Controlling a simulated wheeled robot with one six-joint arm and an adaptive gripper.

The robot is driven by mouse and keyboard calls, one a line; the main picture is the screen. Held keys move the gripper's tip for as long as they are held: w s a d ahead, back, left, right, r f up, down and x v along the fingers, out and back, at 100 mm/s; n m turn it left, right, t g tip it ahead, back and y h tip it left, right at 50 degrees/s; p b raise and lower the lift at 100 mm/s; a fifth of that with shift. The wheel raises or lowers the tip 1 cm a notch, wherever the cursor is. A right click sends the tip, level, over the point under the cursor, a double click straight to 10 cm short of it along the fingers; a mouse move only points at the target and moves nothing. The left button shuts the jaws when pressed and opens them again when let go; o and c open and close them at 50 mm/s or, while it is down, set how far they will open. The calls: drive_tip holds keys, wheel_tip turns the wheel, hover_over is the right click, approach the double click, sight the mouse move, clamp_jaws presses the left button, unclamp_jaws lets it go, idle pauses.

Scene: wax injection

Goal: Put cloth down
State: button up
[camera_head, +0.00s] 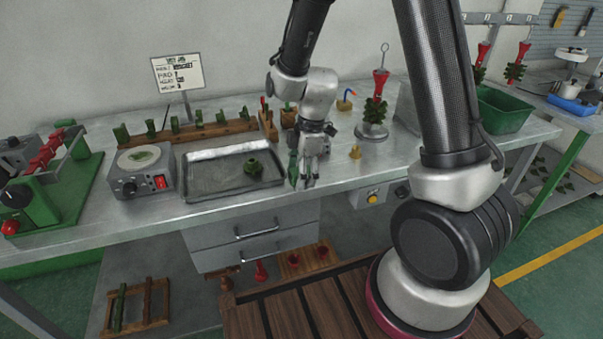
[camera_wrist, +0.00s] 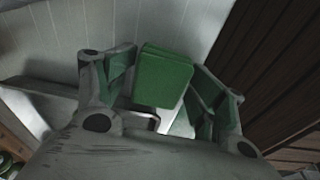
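My gripper (camera_head: 308,178) hangs over the front edge of the metal bench, to the right of the metal tray. In the wrist view, a green folded cloth (camera_wrist: 163,78) sits between the two fingers of my gripper (camera_wrist: 165,72), with a finger against each side. Green also shows along the inner faces of both fingers. In the head view, a small dark green patch (camera_head: 293,168) shows at the gripper's left side. Most of the cloth is hidden there by the gripper.
The bench (camera_head: 330,150) holds a metal tray (camera_head: 215,188) with a small green piece, a grey device (camera_head: 140,175), a wooden rack (camera_head: 200,133) and a red-topped green wax tree (camera_head: 376,100). A green bin (camera_head: 505,110) stands right. Drawers (camera_head: 255,230) and a wooden pallet are below.

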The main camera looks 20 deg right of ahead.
drive_tip(key=r, duration=0.5)
drive_tip(key=d+r, duration=0.1)
drive_tip(key=r, duration=0.1)
drive_tip(key=shift+r, duration=0.3)
drive_tip(key=shift+s+d+r, duration=0.1)
drive_tip(key=shift+r, duration=0.6)
drive_tip(key=s+d+r+m+t+h, duration=0.1)
drive_tip(key=s+d+r+m+t, duration=0.1)
drive_tip(key=s+d+r+m, duration=0.5)
drive_tip(key=s+d+r+m+t, duration=0.2)
drive_tip(key=s+d+r+m, duration=0.4)
drive_tip(key=s+r+m, duration=0.2)
drive_tip(key=s+m, duration=0.2)
drive_tip(key=s, duration=0.1)
drive_tip(key=shift+s+d+r+h, duration=0.35)
drive_tip(key=shift+s+r+h, duration=0.05)
